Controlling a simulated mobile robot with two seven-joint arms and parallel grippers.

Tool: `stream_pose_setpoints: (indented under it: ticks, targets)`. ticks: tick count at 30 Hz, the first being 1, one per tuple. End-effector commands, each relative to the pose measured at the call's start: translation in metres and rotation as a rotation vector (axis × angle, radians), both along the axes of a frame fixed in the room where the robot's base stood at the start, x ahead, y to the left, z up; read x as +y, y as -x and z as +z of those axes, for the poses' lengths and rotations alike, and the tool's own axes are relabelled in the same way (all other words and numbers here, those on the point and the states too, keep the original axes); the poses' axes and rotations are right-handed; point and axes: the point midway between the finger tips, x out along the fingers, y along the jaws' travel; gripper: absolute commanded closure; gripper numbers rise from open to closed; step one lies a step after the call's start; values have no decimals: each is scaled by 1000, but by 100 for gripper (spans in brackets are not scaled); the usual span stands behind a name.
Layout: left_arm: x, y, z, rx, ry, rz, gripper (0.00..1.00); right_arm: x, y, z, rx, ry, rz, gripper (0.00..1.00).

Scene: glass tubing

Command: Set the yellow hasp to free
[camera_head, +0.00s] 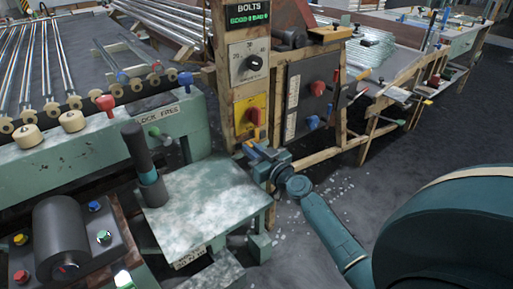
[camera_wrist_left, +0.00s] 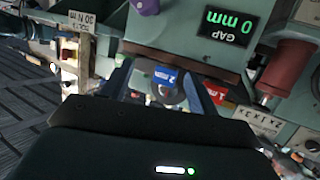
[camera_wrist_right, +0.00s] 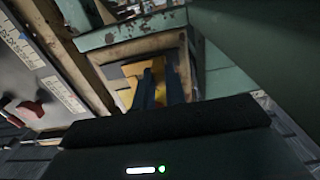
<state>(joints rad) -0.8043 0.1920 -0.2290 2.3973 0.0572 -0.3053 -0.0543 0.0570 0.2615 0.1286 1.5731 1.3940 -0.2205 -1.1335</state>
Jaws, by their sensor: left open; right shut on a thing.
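A yellow plate with a red handle (camera_head: 252,118) sits on the wooden post in the head view. I cannot tell whether it is the yellow hasp. My right gripper (camera_head: 262,152) is just below this plate, by the post. In the right wrist view its blue fingers (camera_wrist_right: 158,78) are close together in front of a yellow surface (camera_wrist_right: 128,72) in a wooden frame. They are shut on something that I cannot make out. In the left wrist view my left gripper (camera_wrist_left: 165,85) is open, its fingers either side of a grey rounded part with a blue "2 mm" tag (camera_wrist_left: 166,76).
A "LOCK FREE" label (camera_head: 158,115) is on the green bench, above a green knob (camera_head: 155,132). A grey dial (camera_head: 249,63) is above the yellow plate, and a black panel (camera_head: 312,90) is to its right. A dark upright handle (camera_head: 136,148) stands at left. Floor shows at right.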

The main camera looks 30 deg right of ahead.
Motion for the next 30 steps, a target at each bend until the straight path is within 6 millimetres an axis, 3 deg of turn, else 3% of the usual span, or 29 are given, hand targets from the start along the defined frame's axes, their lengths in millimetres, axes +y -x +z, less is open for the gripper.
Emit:
stream_pose_setpoints:
  ticks: [3,11,12,20,30]
  targets:
    - [0,0,4,-6,6,2,40,14,1,1,-1,0,4,100]
    - [1,0,3,-6,6,6,40,18,1,0,-1,-1,7,100]
    - [2,0,3,-5,5,7,40,18,1,0,-1,-2,8,87]
    - [2,0,3,-4,4,7,40,17,1,0,-2,-2,6,66]
    - [2,0,2,-3,4,7,40,15,8,0,0,-1,3,65]
